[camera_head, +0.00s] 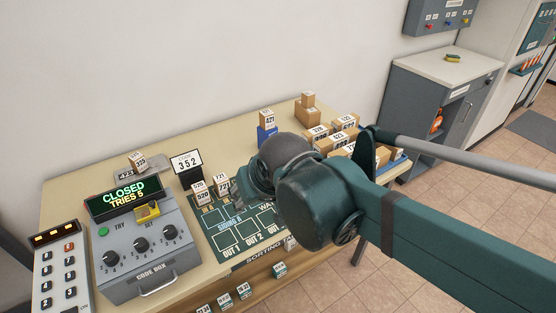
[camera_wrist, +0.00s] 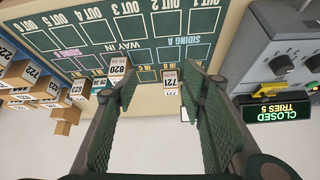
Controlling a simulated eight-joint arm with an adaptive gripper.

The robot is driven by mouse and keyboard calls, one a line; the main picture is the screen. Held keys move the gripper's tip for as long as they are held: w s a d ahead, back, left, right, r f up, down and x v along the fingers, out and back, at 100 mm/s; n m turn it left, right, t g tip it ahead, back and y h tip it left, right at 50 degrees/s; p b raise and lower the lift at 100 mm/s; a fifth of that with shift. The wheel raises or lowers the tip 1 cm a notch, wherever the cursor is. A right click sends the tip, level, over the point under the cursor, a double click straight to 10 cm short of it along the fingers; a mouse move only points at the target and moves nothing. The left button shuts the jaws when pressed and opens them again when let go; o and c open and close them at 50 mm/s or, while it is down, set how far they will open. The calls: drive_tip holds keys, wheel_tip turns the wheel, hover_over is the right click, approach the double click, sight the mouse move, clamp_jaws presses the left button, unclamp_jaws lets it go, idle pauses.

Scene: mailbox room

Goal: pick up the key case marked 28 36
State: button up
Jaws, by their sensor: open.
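My gripper (camera_wrist: 160,82) is open and empty above the dark green sorting mat (camera_head: 225,243). A small box marked 721 (camera_wrist: 170,78) appears between the fingers, apart from them. In the head view my arm hides most of the gripper, well right of the code box.
A keypad (camera_head: 60,270) stands left of the code box. Several numbered cartons (camera_head: 338,137) crowd the table's right end. Another small yellow-green object (camera_head: 453,57) lies on a grey cabinet (camera_head: 430,90).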

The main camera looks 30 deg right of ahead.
drive_tip(key=w+d+r+m+g+h+p, duration=0.2)
drive_tip(key=w+d+r+m+g+p, duration=0.1)
drive_tip(key=w+d+m+p, duration=0.65)
drive_tip(key=w+d+f+m+g+h+p, duration=0.1)
drive_tip(key=w+d+f+m+p, duration=0.2)
drive_tip(key=w+d, duration=0.1)
drive_tip(key=w+d+f+m+g+h+p, duration=0.1)
drive_tip(key=w+d+f+m+g+p, duration=0.1)
drive_tip(key=w+d+f+m+p, duration=0.2)
drive_tip(key=shift+w+d+g, duration=0.25)
drive_tip(key=shift+w+g, duration=0.05)
drive_tip(key=shift+w, duration=1.3)
drive_tip(key=shift+f, duration=0.15)
drive_tip(key=shift+x, duration=1.25)
drive_tip(key=shift+x, duration=2.6)
drive_tip(key=shift+s, duration=0.15)
